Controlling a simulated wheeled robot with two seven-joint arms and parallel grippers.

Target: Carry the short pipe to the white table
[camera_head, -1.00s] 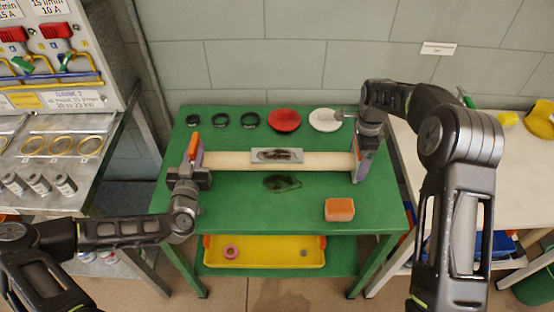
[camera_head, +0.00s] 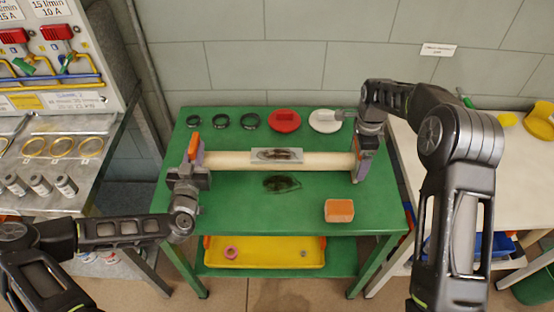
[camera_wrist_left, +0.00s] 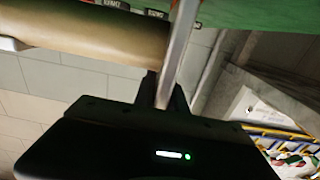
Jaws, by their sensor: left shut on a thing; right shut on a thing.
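The short pipe (camera_head: 226,160) is a cream tube lying level across the green table (camera_head: 240,206), with a grey plate (camera_head: 276,156) bearing a dark stain at its middle. My left gripper (camera_head: 190,160) is shut on the pipe's left end. My right gripper (camera_head: 360,157) is shut on its right end. In the left wrist view the pipe (camera_wrist_left: 90,38) runs to the gripper's finger. I cannot tell whether the pipe touches the tabletop. The white table (camera_head: 408,153) stands to the right, partly hidden by my right arm.
Black rings (camera_head: 221,121), a red piece (camera_head: 285,121) and a white piece (camera_head: 325,121) lie behind the pipe. An orange block (camera_head: 339,210) and a dark stain (camera_head: 282,184) are in front. A yellow object (camera_head: 540,121) is on the white table. A panel bench stands left.

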